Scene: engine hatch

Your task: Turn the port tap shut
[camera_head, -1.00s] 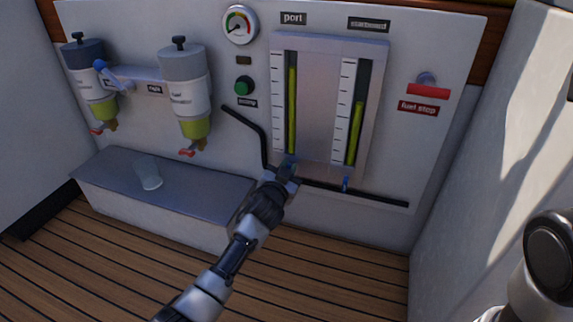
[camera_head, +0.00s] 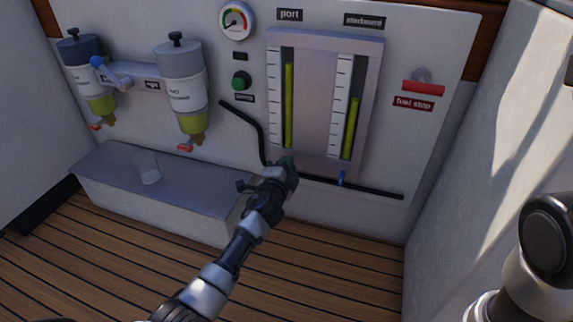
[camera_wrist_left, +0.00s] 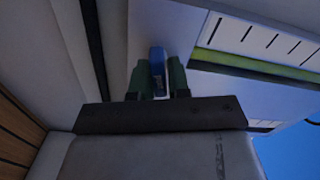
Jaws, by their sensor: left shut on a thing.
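The port tap is under the port sight gauge (camera_head: 288,105); its blue handle (camera_wrist_left: 158,60) shows in the left wrist view between two green fingers. My left gripper (camera_head: 287,164) is shut on this handle and hides it in the head view. In the left wrist view the gripper (camera_wrist_left: 158,80) has a finger on each side of the handle. The starboard tap (camera_head: 341,178), also blue, hangs below the starboard gauge (camera_head: 351,128), pointing down. My right gripper is out of view.
A black pipe (camera_head: 375,190) runs along the panel behind the gripper. Two filters with yellow-green bowls (camera_head: 192,122) hang at left above a grey-topped box (camera_head: 200,185) bearing a clear cup (camera_head: 148,167). A red fuel stop handle (camera_head: 423,87) is at right.

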